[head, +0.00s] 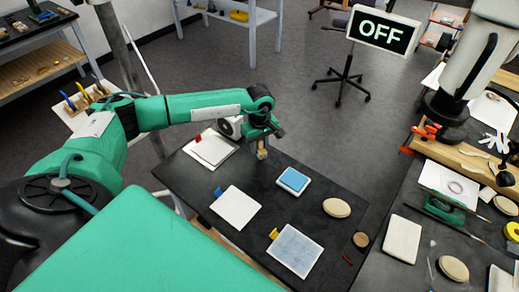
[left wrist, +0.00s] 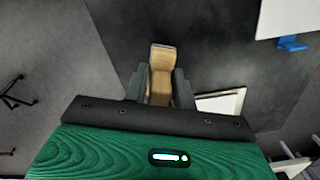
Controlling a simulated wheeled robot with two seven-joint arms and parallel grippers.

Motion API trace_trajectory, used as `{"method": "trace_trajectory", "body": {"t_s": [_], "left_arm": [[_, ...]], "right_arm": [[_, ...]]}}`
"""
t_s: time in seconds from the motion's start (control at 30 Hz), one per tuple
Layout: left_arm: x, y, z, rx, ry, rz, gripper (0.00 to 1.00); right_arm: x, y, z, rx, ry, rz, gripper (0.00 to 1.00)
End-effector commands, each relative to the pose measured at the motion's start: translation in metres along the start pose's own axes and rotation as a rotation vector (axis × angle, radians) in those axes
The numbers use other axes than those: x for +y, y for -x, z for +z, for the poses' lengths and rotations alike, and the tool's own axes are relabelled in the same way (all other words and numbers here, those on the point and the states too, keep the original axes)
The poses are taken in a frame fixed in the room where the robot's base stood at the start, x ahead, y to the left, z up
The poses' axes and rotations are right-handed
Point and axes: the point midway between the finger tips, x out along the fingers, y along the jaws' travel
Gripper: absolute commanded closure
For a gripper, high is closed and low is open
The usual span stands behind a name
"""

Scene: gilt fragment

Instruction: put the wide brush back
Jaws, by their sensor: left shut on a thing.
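My left gripper (head: 262,147) is shut on a pale wooden piece (left wrist: 161,75), which looks like the wide brush's handle. In the left wrist view the piece stands between the two dark fingers. In the head view the held piece (head: 262,152) is small and hangs just over the far part of the dark table; its bristles cannot be made out. A green rest (head: 444,207) with thin tools lying across it stands on the right-hand table. My right gripper is not in view.
The dark table (head: 330,245) bears white pads with red, blue and yellow tabs, a blue pad (head: 293,181) and an oval wooden block (head: 336,207). The right-hand table is crowded, with an orange clamp (head: 426,131) and a white pad (head: 402,239). An OFF sign (head: 383,32) stands behind.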

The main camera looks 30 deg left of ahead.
Motion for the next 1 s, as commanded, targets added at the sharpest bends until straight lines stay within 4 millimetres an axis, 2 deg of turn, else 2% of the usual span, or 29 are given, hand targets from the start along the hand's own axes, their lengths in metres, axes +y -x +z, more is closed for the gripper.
{"method": "trace_trajectory", "body": {"t_s": [0.2,0.6,0.63,0.7,1.0], "left_arm": [[0.0,-0.03,0.001,-0.001,0.0,-0.002,0.92],[0.0,-0.038,0.0,0.0,0.0,0.0,0.92],[0.0,-0.036,0.0,0.0,0.0,0.0,0.68],[0.0,-0.035,0.0,0.0,0.0,0.0,0.54],[0.0,-0.035,0.0,0.0,0.0,0.0,0.52]], "right_arm": [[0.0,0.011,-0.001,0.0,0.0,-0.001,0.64],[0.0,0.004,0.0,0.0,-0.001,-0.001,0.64],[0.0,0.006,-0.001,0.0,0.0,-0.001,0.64],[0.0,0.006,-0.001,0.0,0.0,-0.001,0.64],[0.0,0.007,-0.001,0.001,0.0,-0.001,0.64]]}}
